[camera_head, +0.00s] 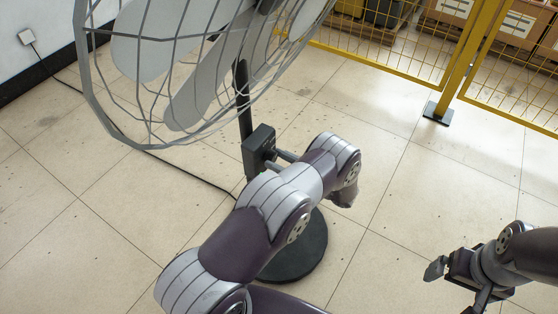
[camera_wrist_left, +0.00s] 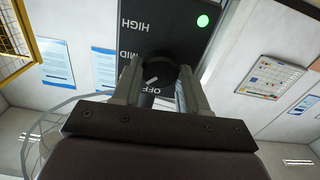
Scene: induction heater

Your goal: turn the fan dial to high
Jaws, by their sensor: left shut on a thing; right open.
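The fan (camera_head: 190,95) stands on a black pole with a round black base (camera_head: 305,250). Its dark control box (camera_head: 258,146) is on the pole. In the left wrist view, the box face (camera_wrist_left: 175,25) has upside-down labels HIGH, MID and OFF and a lit green light. The black round dial (camera_wrist_left: 158,68) sits between the fingers of my left gripper (camera_wrist_left: 156,82), which is shut on it. The dial's white mark lies near OFF and MID. In the head view my left gripper (camera_head: 279,157) reaches the box from the right. My right gripper (camera_head: 452,288) is open and empty over the floor.
A yellow mesh fence (camera_head: 390,50) with a post runs along the back right, with boxes (camera_head: 510,20) behind it. A black cable (camera_head: 185,170) crosses the floor from the wall socket (camera_head: 27,37) to the fan. The floor between the arms is clear.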

